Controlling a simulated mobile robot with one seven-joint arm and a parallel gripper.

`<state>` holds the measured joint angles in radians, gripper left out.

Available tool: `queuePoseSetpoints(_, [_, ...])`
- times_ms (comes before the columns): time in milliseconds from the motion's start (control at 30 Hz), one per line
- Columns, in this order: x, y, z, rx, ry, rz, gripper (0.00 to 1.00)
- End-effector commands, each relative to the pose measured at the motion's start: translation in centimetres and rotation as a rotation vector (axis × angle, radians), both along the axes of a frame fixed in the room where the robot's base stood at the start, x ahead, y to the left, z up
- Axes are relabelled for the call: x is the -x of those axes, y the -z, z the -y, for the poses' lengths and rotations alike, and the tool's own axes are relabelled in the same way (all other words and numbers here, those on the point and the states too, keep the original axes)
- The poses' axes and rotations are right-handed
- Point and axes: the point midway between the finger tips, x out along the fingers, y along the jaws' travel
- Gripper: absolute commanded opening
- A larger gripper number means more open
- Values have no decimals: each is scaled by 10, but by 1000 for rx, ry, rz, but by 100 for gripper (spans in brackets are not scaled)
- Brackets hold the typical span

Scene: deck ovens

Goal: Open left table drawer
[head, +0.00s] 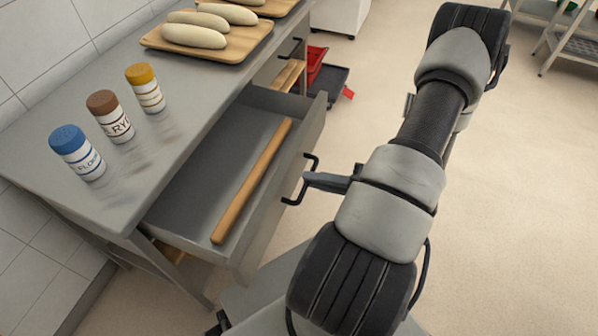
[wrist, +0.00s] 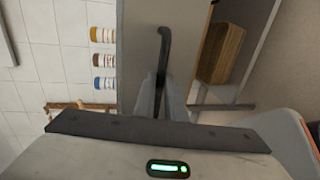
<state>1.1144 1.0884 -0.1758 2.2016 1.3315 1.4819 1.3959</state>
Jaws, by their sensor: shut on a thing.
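The table drawer (head: 312,129) nearest to me is pulled well out from the grey table. A wooden rolling pin (head: 252,182) lies inside it. The dark drawer handle (head: 297,188) is on the drawer front. My gripper (head: 309,180) is at the handle and shut on it. In the wrist view the handle (wrist: 164,45) stands between the fingers of my gripper (wrist: 161,92), its upper end showing beyond them.
Blue, brown and yellow capped shakers (head: 118,123) stand on the tabletop (head: 190,110). A wooden board (head: 236,54) with pale loaves is further back. A red dustpan (head: 316,66) and dark tray lie on the floor beyond the drawer. The floor right of my arm is clear.

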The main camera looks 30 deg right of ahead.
Motion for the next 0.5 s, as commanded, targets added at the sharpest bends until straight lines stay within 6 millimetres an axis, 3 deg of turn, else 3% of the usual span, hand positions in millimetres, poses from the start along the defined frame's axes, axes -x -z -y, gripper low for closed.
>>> queuePoseSetpoints(500, [9,0,7,0,0,1,0])
